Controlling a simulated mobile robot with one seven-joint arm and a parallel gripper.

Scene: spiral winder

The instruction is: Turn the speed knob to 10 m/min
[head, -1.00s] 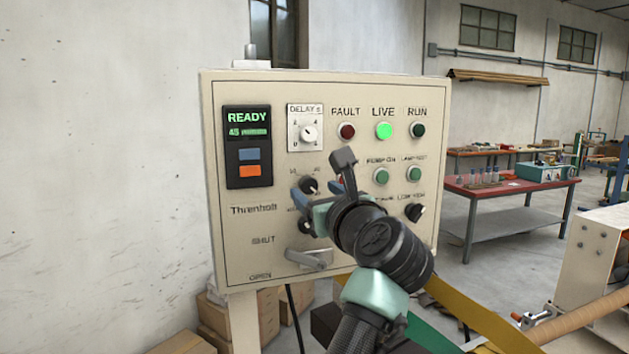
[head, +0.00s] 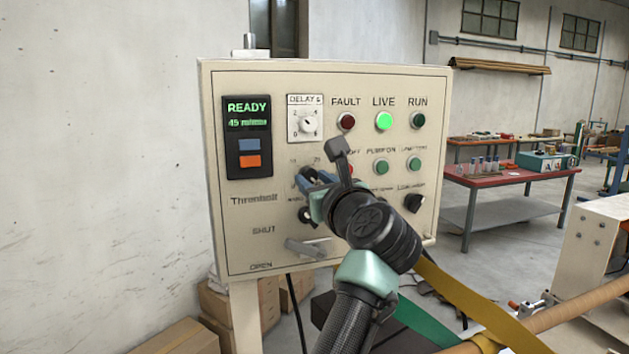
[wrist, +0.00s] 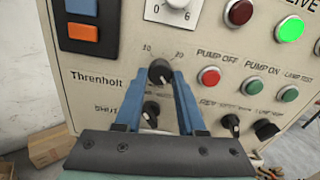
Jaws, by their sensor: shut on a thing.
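The speed knob (wrist: 160,73) is a round black knob on the cream control panel (head: 262,215), with 10 printed at its upper left and 20 at its upper right. My gripper (wrist: 161,78) has its blue fingers on either side of the knob, shut on it. Where the knob's pointer stands is hard to tell. In the head view my gripper (head: 311,180) hides most of the knob. The display (head: 247,115) reads READY, with a small blurred line below that looks like 45 or 49 m/min.
Below the gripped knob is another black knob (wrist: 150,112), close under the fingers. A grey SHUT/OPEN lever (head: 305,248) sits lower on the panel. The red PUMP OFF button (wrist: 209,76) is just right of the fingers. The green LIVE lamp (head: 384,121) is lit.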

